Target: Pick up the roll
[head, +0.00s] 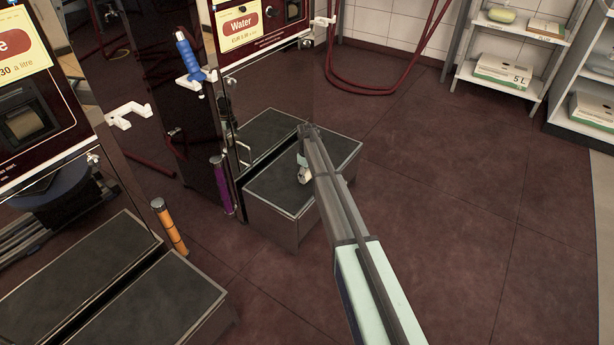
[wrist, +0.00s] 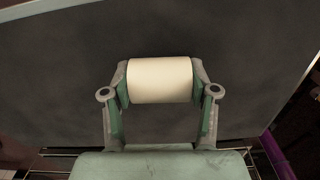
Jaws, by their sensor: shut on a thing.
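The roll (wrist: 159,80) is a cream-white cylinder in the wrist view, lying sideways across the picture. My gripper (wrist: 160,88) has one green-padded finger at each end of the roll and is shut on it. Behind the roll is the dark top of a step-like platform (wrist: 60,75); I cannot tell how far the roll is above it. In the head view my arm reaches down over the platform (head: 271,190). A small pale part of the roll (head: 305,175) shows below the arm; the arm hides most of my gripper.
The water pump (head: 262,60) stands behind the platform, with a purple handle (head: 221,185) and a blue nozzle (head: 188,58) to its left. An orange handle (head: 168,226) is at lower left. Shelves (head: 510,60) stand at upper right. The floor at right is clear.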

